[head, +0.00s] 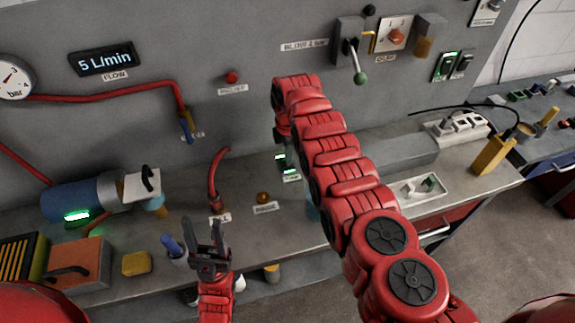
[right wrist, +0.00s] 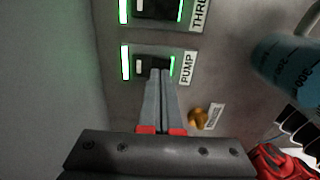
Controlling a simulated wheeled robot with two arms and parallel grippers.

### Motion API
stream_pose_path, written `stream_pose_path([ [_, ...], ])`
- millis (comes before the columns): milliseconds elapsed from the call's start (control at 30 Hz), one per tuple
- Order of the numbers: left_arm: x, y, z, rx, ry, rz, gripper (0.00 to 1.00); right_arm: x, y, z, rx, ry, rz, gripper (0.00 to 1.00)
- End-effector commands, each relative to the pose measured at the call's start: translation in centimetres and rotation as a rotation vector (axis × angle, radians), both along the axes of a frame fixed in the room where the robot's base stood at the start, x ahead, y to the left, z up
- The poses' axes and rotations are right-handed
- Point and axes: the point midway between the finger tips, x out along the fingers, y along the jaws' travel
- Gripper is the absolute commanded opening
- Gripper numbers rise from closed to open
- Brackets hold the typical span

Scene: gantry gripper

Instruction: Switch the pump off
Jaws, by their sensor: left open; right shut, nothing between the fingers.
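The pump switch (right wrist: 145,64), labelled PUMP, is a dark rocker with lit green strips at its sides in the right wrist view. In the head view, green-lit switches (head: 287,165) show on the bench below my right arm. My right gripper (right wrist: 160,73) is shut and empty. Its tips are at the label-side part of the pump rocker and cover some of it; I cannot tell whether they touch. In the head view its fingers are largely hidden. My left gripper (head: 208,240) is open and empty, pointing up near the front of the bench.
Another green-lit switch (right wrist: 158,8), its label partly cut off, lies beside the pump switch. An amber knob (right wrist: 198,118) and a blue container (right wrist: 290,70) are close by. A green-tipped lever (head: 360,76) projects from the panel. The flow display (head: 106,60) reads 5 L/min.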

Motion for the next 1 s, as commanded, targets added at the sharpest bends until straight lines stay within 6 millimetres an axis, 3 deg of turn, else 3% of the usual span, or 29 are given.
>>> stream_pose_path([
  [1000,0.0,0.0,-1.2,0.000,0.001,0.000,0.53,0.0,0.0,-1.2,0.000,0.000,0.000,0.00],
])
